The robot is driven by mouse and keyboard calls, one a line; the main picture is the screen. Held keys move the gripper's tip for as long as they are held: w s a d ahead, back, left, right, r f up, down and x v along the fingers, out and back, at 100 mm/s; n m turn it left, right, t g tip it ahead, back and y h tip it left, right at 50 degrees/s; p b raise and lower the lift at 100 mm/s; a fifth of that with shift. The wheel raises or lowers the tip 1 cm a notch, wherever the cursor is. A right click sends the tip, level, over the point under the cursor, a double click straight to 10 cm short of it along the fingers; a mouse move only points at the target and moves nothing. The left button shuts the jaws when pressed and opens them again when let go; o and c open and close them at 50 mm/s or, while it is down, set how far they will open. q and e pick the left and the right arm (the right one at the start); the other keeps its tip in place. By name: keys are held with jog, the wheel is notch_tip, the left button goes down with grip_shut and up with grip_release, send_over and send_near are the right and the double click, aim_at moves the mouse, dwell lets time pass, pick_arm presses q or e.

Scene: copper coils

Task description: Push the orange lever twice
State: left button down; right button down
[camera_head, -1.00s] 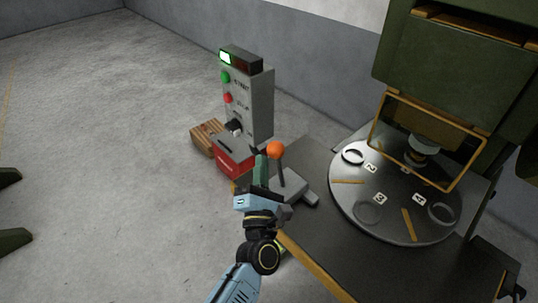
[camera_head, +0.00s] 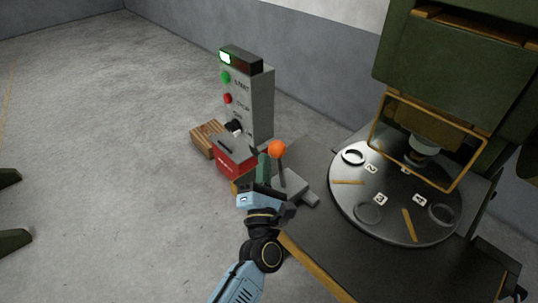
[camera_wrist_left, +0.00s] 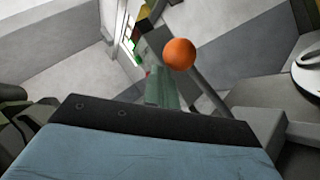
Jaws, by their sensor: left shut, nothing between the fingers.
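The lever has an orange ball knob (camera_head: 277,149) on a grey rod, which rises from a grey base (camera_head: 296,189) on the dark machine table. In the left wrist view the orange knob (camera_wrist_left: 179,54) stands close beyond my fingers, with the rod slanting down to the right. My left gripper (camera_head: 263,167) is shut and empty, its green fingers just left of the lever rod. In the wrist view the left gripper's fingers (camera_wrist_left: 163,92) lie left of and below the knob. I cannot tell whether they touch the rod. My right gripper is not in view.
A round indexing plate (camera_head: 394,232) with numbered stations and rings lies right of the lever, under a green press (camera_head: 450,70). A grey control box (camera_head: 258,105) with green and red buttons stands behind, near a red toolbox (camera_head: 233,163) and a wooden pallet (camera_head: 203,140).

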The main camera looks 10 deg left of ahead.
aim_at(283, 150)
pick_arm(q)
jog(key=shift+w+d+r+b, duration=0.15)
jog(key=shift+w+d+b, duration=0.15)
jog(key=shift+w+d, duration=0.35)
dwell(0.8)
jog(key=shift+w+d+r+b, duration=0.25)
jog(key=shift+w+d+b, duration=0.3)
jog(key=shift+w, duration=0.3)
jog(key=shift+w+d+r+b, duration=0.25)
jog(key=shift+w+d+b, duration=0.1)
jog(key=shift+w+d, duration=0.4)
dwell(2.1)
jog(key=shift+a, duration=0.15)
dwell(0.4)
jog(key=s+a+f+p, duration=0.1)
jog(key=s+a+p, duration=0.1)
jog(key=s+a, duration=0.2)
jog(key=shift+s+a+f, duration=0.3)
jog(key=shift+s+f, duration=0.05)
jog(key=shift+s, duration=0.5)
dwell(0.4)
jog(key=shift+s+a+f+p, duration=0.15)
jog(key=shift+s+a+f, duration=0.1)
jog(key=shift+s+a, duration=0.65)
jog(key=shift+s+a+f+p, duration=0.2)
jog(key=shift+s+a, duration=0.4)
jog(key=shift+s, duration=0.45)
